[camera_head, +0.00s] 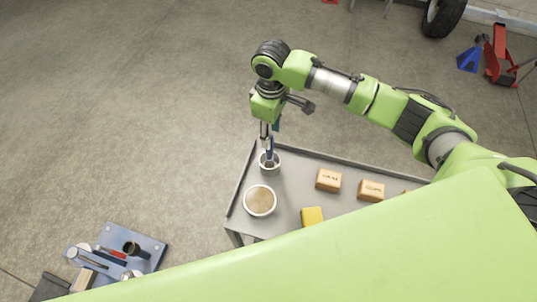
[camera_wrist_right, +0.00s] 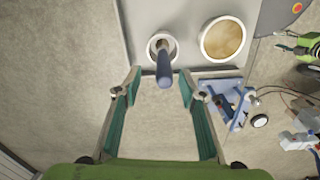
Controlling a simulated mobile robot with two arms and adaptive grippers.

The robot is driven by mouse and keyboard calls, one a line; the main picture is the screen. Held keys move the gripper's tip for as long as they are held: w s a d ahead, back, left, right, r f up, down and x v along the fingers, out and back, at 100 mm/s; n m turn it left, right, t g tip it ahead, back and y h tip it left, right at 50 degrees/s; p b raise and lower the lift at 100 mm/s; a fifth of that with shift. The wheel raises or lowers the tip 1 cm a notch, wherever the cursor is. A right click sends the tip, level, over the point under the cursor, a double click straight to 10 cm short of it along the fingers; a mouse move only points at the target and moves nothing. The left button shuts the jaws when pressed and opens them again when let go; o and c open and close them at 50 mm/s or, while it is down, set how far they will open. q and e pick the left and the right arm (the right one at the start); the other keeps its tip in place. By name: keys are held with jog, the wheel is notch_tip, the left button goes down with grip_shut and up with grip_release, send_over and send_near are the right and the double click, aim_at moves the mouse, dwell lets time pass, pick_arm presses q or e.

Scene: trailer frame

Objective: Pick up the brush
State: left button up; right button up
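The brush (camera_head: 269,150) has a dark blue handle and stands upright in a small white cup (camera_head: 270,171) at the far left corner of the grey cart. In the right wrist view the brush handle (camera_wrist_right: 164,68) points toward the camera, out of the cup (camera_wrist_right: 150,48). The bristle end is hidden in the cup. My right gripper (camera_head: 269,127) is at the upper end of the handle. My left gripper is not in view.
A bowl of brown contents (camera_head: 260,201) stands beside the cup on the grey cart (camera_head: 291,178). Two small cardboard boxes (camera_head: 328,180) (camera_head: 371,190) and a yellow block (camera_head: 312,216) lie to the right. A blue tray of tools (camera_head: 146,248) is at lower left.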

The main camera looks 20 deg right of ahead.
aim_at(269, 153)
notch_tip(269, 153, down, 5)
jog(key=shift+r, duration=0.15)
jog(key=f, duration=0.4)
jog(key=shift+s+a+p, duration=0.25)
jog(key=shift+p, duration=0.1)
jog(key=shift+f, duration=0.6)
grip_shut()
